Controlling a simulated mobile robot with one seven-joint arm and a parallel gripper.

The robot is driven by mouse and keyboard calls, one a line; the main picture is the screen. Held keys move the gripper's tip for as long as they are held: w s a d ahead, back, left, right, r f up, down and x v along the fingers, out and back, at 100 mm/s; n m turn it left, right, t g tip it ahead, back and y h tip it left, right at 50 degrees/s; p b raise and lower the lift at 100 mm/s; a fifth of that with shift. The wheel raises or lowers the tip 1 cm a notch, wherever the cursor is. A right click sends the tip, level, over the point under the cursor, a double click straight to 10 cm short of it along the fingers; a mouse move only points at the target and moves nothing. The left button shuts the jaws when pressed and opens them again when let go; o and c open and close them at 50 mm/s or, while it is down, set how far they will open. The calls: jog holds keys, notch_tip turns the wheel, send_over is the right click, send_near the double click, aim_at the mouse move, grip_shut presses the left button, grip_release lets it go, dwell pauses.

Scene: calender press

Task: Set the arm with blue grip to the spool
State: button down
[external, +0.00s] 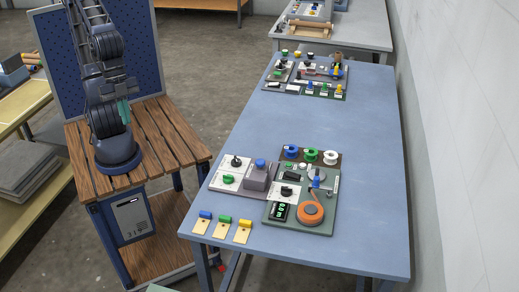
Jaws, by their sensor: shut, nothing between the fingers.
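On the near green board (275,233) of the blue table, a small upright blue grip (316,182) stands beside a grey round part (322,174). An orange disc (310,212) lies just below it. Whether the blue grip's arm touches the disc is too small to tell. A blue spool (291,151), a green spool (311,155) and a white spool (330,157) stand in a row on a dark strip behind. My arm rises from its base on the wooden cart and leaves the top of the picture. My gripper is not seen.
A grey box with a blue knob (260,163) stands left of the green board. Blue, green and yellow tabs (225,219) lie at the table's near edge. More boards (305,73) with small levers sit at the far end. The table's middle (300,115) is clear.

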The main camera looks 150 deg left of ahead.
jog(key=w+a+f+n+g+y, duration=0.1)
jog(key=w+a+f+y, duration=0.1)
jog(key=w+a+f, duration=0.4)
jog(key=w+a+f+n+g+y, duration=0.1)
jog(key=w+a+f, duration=0.5)
jog(key=w+a, duration=0.7)
jog(key=w+a+f+n+y, duration=0.3)
jog(key=w+a+f, duration=0.3)
jog(key=a, duration=1.4)
jog(key=w+y, duration=0.1)
jog(key=w, duration=0.3)
jog(key=shift+w+f+g+y, duration=0.2)
jog(key=shift+w+g+y, duration=0.1)
jog(key=shift+g, duration=0.1)
jog(key=shift+a, duration=0.15)
jog(key=shift+n, duration=0.3)
jog(key=x, duration=0.9)
jog(key=shift+s+a+f, duration=0.1)
jog(key=shift+a+f, duration=0.05)
jog(key=shift+f, duration=0.1)
jog(key=shift+s+a+f, duration=0.1)
jog(key=shift+s+a, duration=0.05)
jog(key=shift+a, duration=0.35)
jog(key=shift+s+a+f, duration=0.1)
jog(key=shift+s+a, duration=0.1)
jog(key=shift+a, duration=0.25)
jog(key=shift+s+a, duration=0.2)
jog(key=shift+a, duration=0.3)
jog(key=shift+s+a, duration=0.25)
jog(key=shift+a, duration=0.2)
